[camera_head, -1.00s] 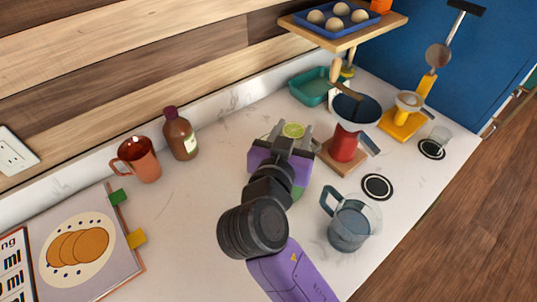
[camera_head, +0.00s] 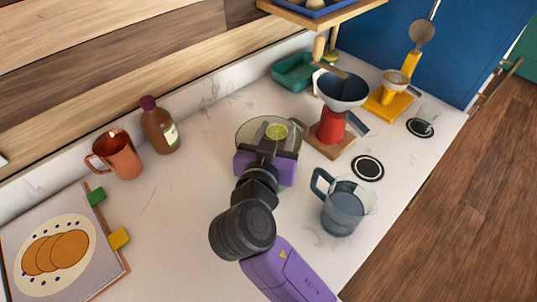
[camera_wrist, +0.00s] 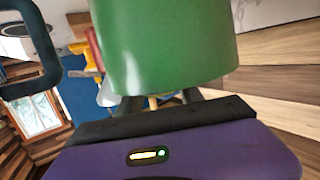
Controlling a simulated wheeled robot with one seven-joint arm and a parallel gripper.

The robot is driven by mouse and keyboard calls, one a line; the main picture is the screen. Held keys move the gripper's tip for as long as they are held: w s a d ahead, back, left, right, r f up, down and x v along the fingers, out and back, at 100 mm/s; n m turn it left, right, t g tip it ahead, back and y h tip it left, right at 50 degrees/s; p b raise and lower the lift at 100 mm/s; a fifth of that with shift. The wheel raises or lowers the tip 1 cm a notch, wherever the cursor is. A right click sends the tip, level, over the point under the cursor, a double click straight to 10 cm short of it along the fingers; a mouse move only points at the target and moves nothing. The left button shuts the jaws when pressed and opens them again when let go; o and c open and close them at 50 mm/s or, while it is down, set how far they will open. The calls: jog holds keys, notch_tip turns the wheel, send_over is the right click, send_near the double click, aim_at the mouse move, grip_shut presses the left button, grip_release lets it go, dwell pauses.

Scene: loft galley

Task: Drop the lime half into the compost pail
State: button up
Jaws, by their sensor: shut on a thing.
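The lime half (camera_head: 277,130), pale green on its cut face, is between the fingertips of my gripper (camera_head: 276,139), which is shut on it. The green compost pail (camera_wrist: 165,45) fills the upper middle of the wrist view, close to the camera. In the head view a round, olive-toned opening shows around my gripper and the lime half, and a bit of green pail wall (camera_head: 284,188) shows below the gripper. The lime half appears over the opening; its height above the rim is unclear. Much of the pail is hidden behind my gripper, and the wrist view hides the lime half.
A red grinder with a dark bowl (camera_head: 342,91) stands close at the right, with a blue pitcher (camera_head: 343,212) nearer the front. A brown bottle (camera_head: 160,128) and copper mug (camera_head: 119,157) stand left. The counter between mug and gripper is clear.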

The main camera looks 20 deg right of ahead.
jog(key=o, duration=1.5)
jog(key=shift+c, duration=0.2)
jog(key=b+v, duration=0.1)
jog(key=v, duration=0.6)
jog(key=shift+s+a+r+b, duration=0.1)
jog(key=shift+s+a+b, duration=0.2)
jog(key=shift+b, duration=0.1)
